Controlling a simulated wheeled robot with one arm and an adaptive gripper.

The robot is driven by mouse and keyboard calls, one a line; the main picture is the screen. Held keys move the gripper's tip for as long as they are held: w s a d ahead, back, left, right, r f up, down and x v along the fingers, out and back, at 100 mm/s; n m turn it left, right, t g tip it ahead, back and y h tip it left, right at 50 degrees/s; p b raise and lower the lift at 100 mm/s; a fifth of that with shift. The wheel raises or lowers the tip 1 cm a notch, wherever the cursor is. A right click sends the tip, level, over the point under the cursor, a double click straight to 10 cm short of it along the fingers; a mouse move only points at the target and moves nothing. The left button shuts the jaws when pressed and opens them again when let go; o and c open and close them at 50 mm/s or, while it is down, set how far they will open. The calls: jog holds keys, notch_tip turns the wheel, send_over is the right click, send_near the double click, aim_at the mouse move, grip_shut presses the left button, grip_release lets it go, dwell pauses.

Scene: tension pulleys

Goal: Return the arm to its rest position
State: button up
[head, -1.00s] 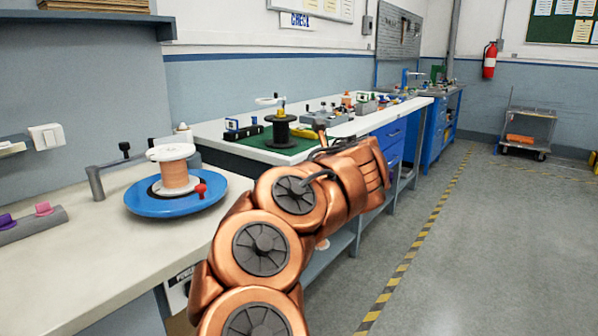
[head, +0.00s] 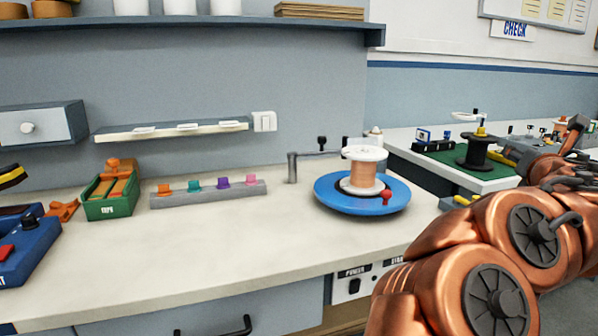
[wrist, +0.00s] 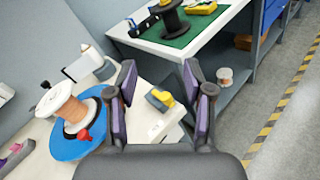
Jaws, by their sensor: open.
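My copper arm reaches forward on the right of the head view, with its far end cut off by the right edge. In the wrist view my gripper (wrist: 165,80) is open, its two dark fingers with purple pads wide apart. Nothing is held between them. Behind the gap lie the bench corner and a small grey and yellow item (wrist: 160,97). The blue round turntable (head: 335,203) with a copper wire spool (head: 362,176) stands on the bench, left of my arm; the spool also shows left of the gripper in the wrist view (wrist: 66,105).
The near bench (head: 230,232) carries a grey rack (head: 210,196) with coloured pegs, a green box (head: 110,195) and a blue device (head: 28,245). A second bench with a green mat (head: 440,158) and black spool (head: 476,152) lies behind. Open floor (wrist: 285,155) shows at right.

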jog(key=s+d+m+g+h, duration=0.35)
jog(key=s+m+h, duration=0.35)
jog(key=m, duration=0.8)
jog(key=s+a+f+m+g+y, duration=0.2)
jog(key=s+a+f+m, duration=0.15)
jog(key=f, duration=0.35)
jog(key=s+a+f+m+g+y, duration=0.3)
jog(key=a+f, duration=0.1)
jog(key=f, duration=0.4)
jog(key=s+a+f+m+g+y, duration=0.2)
jog(key=s+a+f+m, duration=0.2)
jog(key=f, duration=0.3)
jog(key=s+a+f+m+g+y, duration=0.1)
jog(key=s+a+f+g+y, duration=0.25)
jog(key=s+a+f, duration=0.45)
jog(key=s+a+f+m+g+y, duration=0.1)
jog(key=s+a+f+g+y, duration=0.25)
jog(key=s+a, duration=0.85)
notch_tip(320, 180, up, 26)
jog(key=w+a+p, duration=0.1)
jog(key=p, duration=2.4)
jog(key=shift+a, duration=0.4)
